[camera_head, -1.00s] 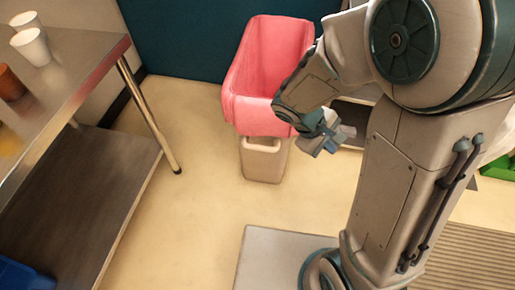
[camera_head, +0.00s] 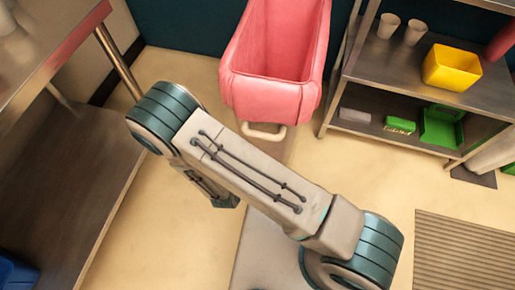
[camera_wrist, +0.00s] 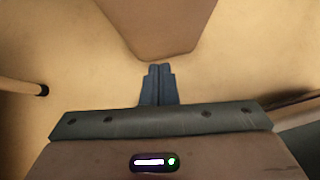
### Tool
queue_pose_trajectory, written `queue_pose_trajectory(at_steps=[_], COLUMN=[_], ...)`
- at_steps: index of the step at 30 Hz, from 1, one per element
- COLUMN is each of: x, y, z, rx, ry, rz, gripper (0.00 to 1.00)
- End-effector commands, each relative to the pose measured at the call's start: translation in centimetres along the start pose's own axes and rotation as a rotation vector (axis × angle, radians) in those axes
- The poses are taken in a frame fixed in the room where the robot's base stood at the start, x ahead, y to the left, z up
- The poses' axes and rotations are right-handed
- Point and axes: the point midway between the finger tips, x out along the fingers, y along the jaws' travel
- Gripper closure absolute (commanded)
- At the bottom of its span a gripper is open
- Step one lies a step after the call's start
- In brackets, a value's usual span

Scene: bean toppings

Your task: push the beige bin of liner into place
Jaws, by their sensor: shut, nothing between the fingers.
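The beige bin (camera_head: 264,132) stands on the floor near the back wall, with its handle facing me. A pink liner (camera_head: 270,98) covers its inside and hangs over its rim, hiding most of the beige body. In the wrist view a beige-brown surface, which looks like the bin's lower body (camera_wrist: 160,25), fills the upper middle. My gripper (camera_wrist: 160,67) is shut and empty, its fingertips pointing at that surface's lower edge. I cannot tell whether they touch it. In the head view my arm hides most of the gripper.
A metal table (camera_head: 75,185) with a lower shelf stands at the left. A shelf unit (camera_head: 415,70) stands close at the bin's right, holding cups and a yellow container (camera_head: 452,67). A ribbed mat (camera_head: 465,255) lies at lower right. Floor between table and bin is clear.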

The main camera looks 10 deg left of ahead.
Motion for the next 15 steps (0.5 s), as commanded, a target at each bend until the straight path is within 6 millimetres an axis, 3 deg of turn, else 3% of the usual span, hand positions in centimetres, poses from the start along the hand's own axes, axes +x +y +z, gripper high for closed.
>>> queue_pose_trajectory(at_steps=[7,15], x=[2.2,8.0], y=[0.3,0.5], z=[-1.2,-1.4], rx=[-0.031,-0.032], ry=[0.006,0.005], rz=[0.018,0.019], gripper=[1.0,1.0])
